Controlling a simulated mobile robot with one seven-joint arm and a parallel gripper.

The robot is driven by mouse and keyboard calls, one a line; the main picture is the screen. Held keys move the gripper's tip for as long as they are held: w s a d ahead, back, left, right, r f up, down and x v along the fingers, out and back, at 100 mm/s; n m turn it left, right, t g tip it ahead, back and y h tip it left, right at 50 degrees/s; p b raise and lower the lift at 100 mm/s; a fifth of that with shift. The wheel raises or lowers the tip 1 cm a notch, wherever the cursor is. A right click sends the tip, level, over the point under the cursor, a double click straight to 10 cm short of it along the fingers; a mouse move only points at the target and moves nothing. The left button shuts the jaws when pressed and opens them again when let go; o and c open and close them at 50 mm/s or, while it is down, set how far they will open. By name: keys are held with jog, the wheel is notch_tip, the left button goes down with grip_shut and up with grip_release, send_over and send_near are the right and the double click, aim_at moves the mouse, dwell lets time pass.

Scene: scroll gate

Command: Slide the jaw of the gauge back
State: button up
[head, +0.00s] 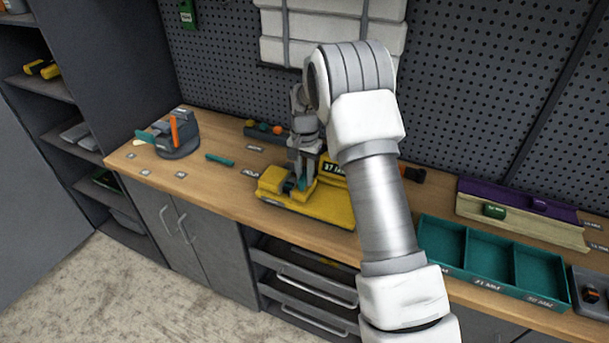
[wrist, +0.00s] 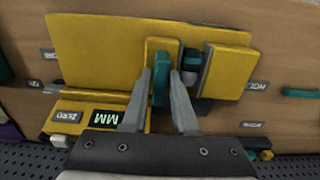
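The gauge (head: 325,206) is a yellow device on the bench below my gripper. In the wrist view its yellow body (wrist: 95,50) fills the upper middle, with a black MM label on the near side. A teal upright tab (wrist: 160,85) stands on a yellow block in its middle, which seems to be the jaw; a dark and teal part is just right of it. My gripper (head: 300,182) points down at the gauge. In the wrist view its fingers (wrist: 161,75) flank the teal tab closely and appear shut on it. The fingers hide part of the block.
A grey stand with an orange part (head: 175,130) is at the bench's left end. A teal bar (head: 219,159) lies between it and the gauge. Teal trays (head: 490,260) and a purple and cream rail (head: 520,215) are to the right. A pegboard stands behind.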

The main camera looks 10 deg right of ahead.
grip_shut()
dwell(1.1)
